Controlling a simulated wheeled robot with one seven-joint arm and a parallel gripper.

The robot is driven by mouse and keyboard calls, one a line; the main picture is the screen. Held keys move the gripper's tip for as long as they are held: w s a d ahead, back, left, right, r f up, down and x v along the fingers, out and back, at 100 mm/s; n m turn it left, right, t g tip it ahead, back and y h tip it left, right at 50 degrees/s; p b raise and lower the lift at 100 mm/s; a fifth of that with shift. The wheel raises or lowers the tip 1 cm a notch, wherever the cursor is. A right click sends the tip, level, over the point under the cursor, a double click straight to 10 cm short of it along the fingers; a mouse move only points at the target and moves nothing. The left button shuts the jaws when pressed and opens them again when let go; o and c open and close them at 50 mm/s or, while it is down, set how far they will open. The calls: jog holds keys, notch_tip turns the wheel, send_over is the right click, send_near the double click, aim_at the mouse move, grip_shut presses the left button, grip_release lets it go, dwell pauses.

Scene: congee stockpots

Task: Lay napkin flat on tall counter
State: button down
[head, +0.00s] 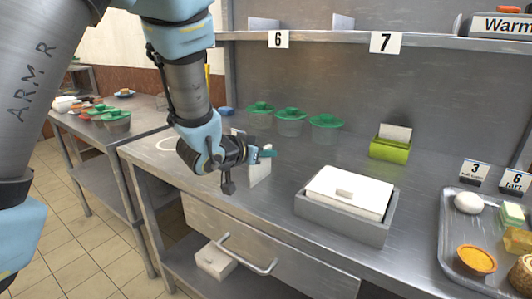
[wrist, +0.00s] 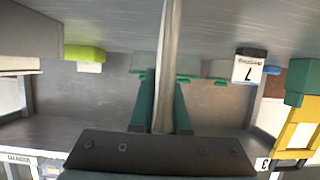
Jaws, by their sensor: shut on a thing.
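A white napkin (head: 260,172) hangs upright from my gripper (head: 265,153), above the left part of the steel counter (head: 285,165). My gripper is shut on it. In the wrist view, the napkin (wrist: 170,65) shows nearly edge-on as a thin grey-white strip between the two dark green fingers (wrist: 162,115). I cannot tell whether its lower edge touches the counter. A lime-green holder (head: 390,149) with a white napkin standing in it is at the back of the counter.
Several green-lidded tubs (head: 291,114) stand behind. A food tray (head: 450,230) is at the far right. A shelf (head: 350,38) runs above.

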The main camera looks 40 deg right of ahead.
jog(key=c, duration=0.9)
grip_release()
jog(key=shift+r, duration=0.1)
jog(key=b+v, duration=0.1)
jog(key=v, duration=1.1)
jog(key=w+a+f+n+t+y, duration=0.1)
jog(key=w+a+f+n+y, duration=0.15)
jog(key=w+a, duration=0.4)
jog(key=w+a+f+n+t+y, duration=0.1)
jog(key=w+a+f+n+y, duration=0.2)
jog(key=a, duration=0.6)
jog(key=w+a+f+n+t+y, duration=0.1)
jog(key=w+a+f+n+y, duration=0.2)
jog(key=a, duration=0.4)
jog(key=s+a+f+n+g+y, duration=0.1)
jog(key=s+a+n+g+y, duration=0.1)
jog(key=a, duration=0.6)
jog(key=s+a+f+n+g+y, duration=0.1)
jog(key=s+a+n+g+y, duration=0.1)
jog(key=a, duration=0.6)
jog(key=shift+s+a+n+g, duration=0.3)
jog(key=shift+s+n+g, duration=0.1)
jog(key=shift+s+n, duration=0.35)
